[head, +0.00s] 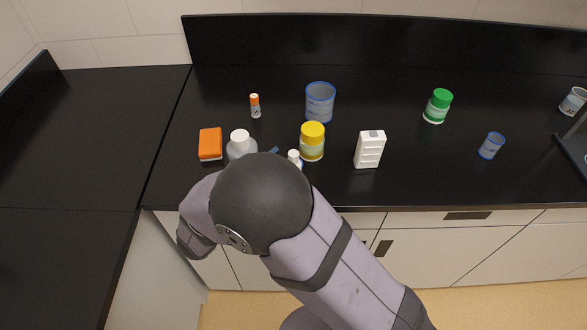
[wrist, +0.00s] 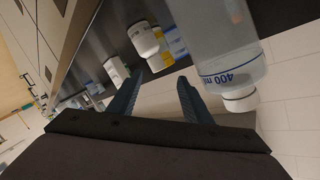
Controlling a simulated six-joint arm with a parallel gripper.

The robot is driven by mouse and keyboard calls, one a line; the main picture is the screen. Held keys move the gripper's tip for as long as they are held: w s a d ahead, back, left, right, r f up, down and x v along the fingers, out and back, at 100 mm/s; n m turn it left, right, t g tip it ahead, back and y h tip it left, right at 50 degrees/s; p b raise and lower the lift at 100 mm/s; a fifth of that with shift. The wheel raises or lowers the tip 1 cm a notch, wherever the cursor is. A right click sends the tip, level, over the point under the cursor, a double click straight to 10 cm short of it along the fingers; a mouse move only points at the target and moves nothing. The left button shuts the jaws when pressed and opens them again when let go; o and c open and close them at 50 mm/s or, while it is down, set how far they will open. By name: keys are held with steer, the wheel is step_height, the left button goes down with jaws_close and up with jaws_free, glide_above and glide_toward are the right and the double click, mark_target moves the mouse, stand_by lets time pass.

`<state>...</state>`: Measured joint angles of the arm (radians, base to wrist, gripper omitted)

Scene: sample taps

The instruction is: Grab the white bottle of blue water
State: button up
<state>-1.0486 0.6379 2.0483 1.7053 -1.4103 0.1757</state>
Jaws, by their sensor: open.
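A small white-capped bottle (head: 294,157) with a bit of blue showing stands near the counter's front, mostly hidden behind my arm. A white bottle with a white cap (wrist: 143,38) shows beyond the fingers in the wrist view and looks like the same one. My gripper (wrist: 157,88) is open, with nothing between its two dark blue fingers. In the head view only a fingertip (head: 273,150) shows, just left of the small bottle. A larger translucent bottle with a white cap (head: 240,148) stands to the left; in the wrist view it (wrist: 215,45) is close beside the right finger.
A yellow-lidded jar (head: 312,142) stands just behind the small bottle. A blue-rimmed beaker (head: 320,103) and an orange-capped vial (head: 255,106) stand behind.

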steer(key=n, duration=0.2)
steer(key=f+n+t, duration=0.2)
steer(key=n, duration=0.1)
steer(key=shift+s+d+f+n, duration=0.25)
steer(key=shift+d+n, duration=0.05)
steer(key=shift+d, duration=0.1)
steer(key=n, duration=0.1)
steer(key=f+n+t, duration=0.1)
steer(key=n, duration=0.1)
steer(key=shift+s+y+p, duration=0.15)
steer(key=shift+y+p, duration=0.15)
steer(key=shift+p, duration=0.05)
steer(key=shift+p+x, duration=0.75)
steer(key=shift+x, duration=0.7)
steer(key=shift+p+x, duration=1.05)
steer(key=shift+x, duration=1.15)
steer(key=shift+a+f, duration=0.1)
steer(key=shift+a, duration=0.05)
jaws_close()
